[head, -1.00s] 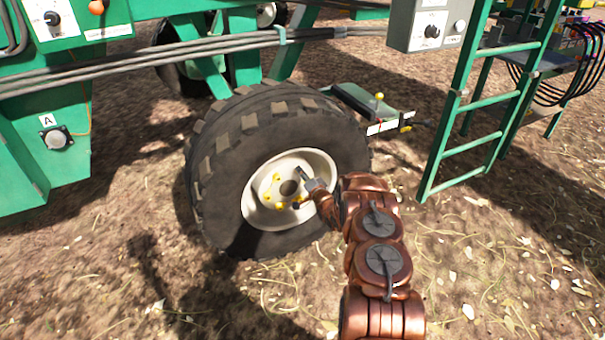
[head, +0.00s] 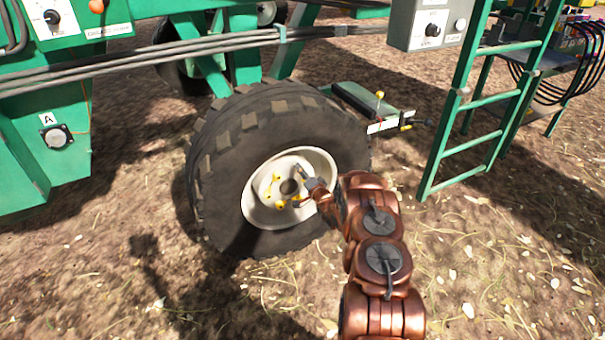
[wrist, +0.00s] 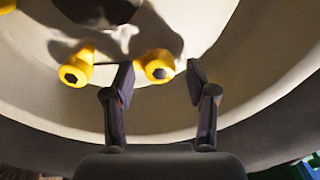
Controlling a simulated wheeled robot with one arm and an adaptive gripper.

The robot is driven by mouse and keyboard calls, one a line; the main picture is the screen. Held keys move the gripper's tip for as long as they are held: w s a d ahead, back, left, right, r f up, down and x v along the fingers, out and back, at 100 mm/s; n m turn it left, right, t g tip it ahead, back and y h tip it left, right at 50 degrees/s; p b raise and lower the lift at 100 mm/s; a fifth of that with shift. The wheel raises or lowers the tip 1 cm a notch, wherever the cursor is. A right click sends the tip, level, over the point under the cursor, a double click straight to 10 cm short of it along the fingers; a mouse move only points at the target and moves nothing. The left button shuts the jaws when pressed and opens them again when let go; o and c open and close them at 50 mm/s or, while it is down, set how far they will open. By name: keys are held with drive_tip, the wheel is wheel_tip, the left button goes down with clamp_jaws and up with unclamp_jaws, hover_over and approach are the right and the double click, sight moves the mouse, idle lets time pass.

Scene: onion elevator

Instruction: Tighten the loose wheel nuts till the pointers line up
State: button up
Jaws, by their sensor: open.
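The wheel (head: 283,170) has a pale rim and several yellow pointers on its nuts around a dark hub hole (head: 289,187). My gripper (head: 304,185) is at the right side of the rim in the head view. In the wrist view my gripper (wrist: 160,82) is open. One yellow pointer with its nut (wrist: 158,68) lies in the gap, close to the left fingertip. Another yellow pointer and nut (wrist: 76,70) is left of the fingers, outside the gap. Whether the fingers touch a nut cannot be told. Part of the nut ring is hidden behind my gripper in the head view.
A green ladder (head: 490,110) stands to the right of the wheel. A green frame with cables (head: 150,60) runs above and left. A bar with a yellow-knobbed lever (head: 380,97) lies behind the wheel. Straw-strewn ground in front is clear.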

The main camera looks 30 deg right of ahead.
drive_tip(key=s+a, duration=0.1)
drive_tip(key=s, duration=1.1)
idle(0.5)
drive_tip(key=w+a+r+n+g, duration=0.2)
drive_tip(key=a+r+n+g, duration=0.2)
drive_tip(key=r+g, duration=0.2)
drive_tip(key=s+a+r+n+g, duration=0.3)
drive_tip(key=s+a+r+g, duration=0.2)
drive_tip(key=s+a+r, duration=0.35)
drive_tip(key=s+a+r+n+g+y, duration=0.1)
drive_tip(key=s+a+r+n+g, duration=0.2)
drive_tip(key=s+a, duration=0.7)
drive_tip(key=s+a+r+n+g, duration=0.1)
drive_tip(key=s+a+r+g, duration=0.3)
drive_tip(key=s, duration=1.3)
drive_tip(key=s+a+r+n+g+y, duration=0.1)
drive_tip(key=s+a+r+n+g, duration=0.15)
drive_tip(key=s+a+r, duration=0.7)
drive_tip(key=s+d+r+p, duration=0.1)
drive_tip(key=s+r+p, duration=0.1)
drive_tip(key=r+p, duration=0.8)
drive_tip(key=s+d+r+p, duration=0.2)
drive_tip(key=r+p, duration=0.9)
drive_tip(key=p, duration=0.2)
drive_tip(key=shift+s+d+t+p, duration=0.25)
drive_tip(key=shift+s+t+p, duration=0.1)
